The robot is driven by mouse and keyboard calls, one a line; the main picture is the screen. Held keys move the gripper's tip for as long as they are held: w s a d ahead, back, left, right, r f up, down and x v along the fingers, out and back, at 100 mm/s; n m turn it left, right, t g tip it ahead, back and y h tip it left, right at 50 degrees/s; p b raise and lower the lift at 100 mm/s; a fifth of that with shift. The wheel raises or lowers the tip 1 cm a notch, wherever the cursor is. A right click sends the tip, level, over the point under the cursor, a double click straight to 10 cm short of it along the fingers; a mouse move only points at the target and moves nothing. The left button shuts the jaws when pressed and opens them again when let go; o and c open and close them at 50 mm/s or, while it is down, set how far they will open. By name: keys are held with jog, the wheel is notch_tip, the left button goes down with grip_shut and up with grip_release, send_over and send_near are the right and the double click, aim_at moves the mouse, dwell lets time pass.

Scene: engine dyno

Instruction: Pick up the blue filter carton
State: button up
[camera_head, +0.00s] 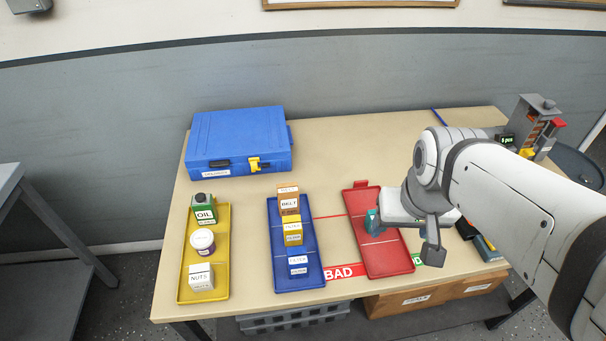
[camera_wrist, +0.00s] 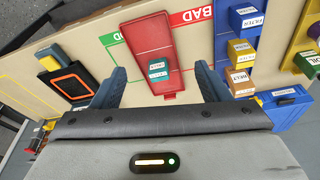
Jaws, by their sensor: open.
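The blue filter carton (camera_head: 298,265) has a white label band and stands on the front end of the blue tray (camera_head: 283,274). In the wrist view the blue filter carton (camera_wrist: 246,18) is at the upper right, right of my gripper (camera_wrist: 160,70). My gripper is open, its two fingers spread with nothing held. It hangs above the red tray (camera_wrist: 146,38), apart from the blue filter carton. A teal carton (camera_wrist: 158,71) on the red tray shows between the fingers in the picture; my arm partly covers this area in the head view.
Behind the blue filter carton on the blue tray stand a yellow filter carton (camera_head: 292,232) and a belt carton (camera_head: 288,201). A yellow tray (camera_head: 223,250) holds oil, a tub and nuts. A blue case (camera_head: 238,142) lies at the back left. Bare table separates the trays.

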jog(key=shift+c, duration=0.3)
jog(key=n+g+b, duration=0.2)
jog(key=g+b, duration=0.1)
jog(key=b, duration=1.5)
send_near(295, 255)
notch_tip(295, 255, down, 6)
jog(key=shift+s+f, duration=0.1)
jog(key=shift+f, duration=0.55)
jog(key=f, duration=0.2)
jog(key=f+b, duration=0.1)
jog(key=f, duration=0.1)
jog(key=f+b, duration=0.1)
jog(key=f, duration=0.1)
jog(key=shift+d+f, duration=0.2)
jog(key=shift+d, duration=0.05)
jog(key=shift+c, duration=0.6)
jog(key=c, duration=1)
jog(key=shift+o, duration=0.2)
jog(key=shift+r, duration=0.1)
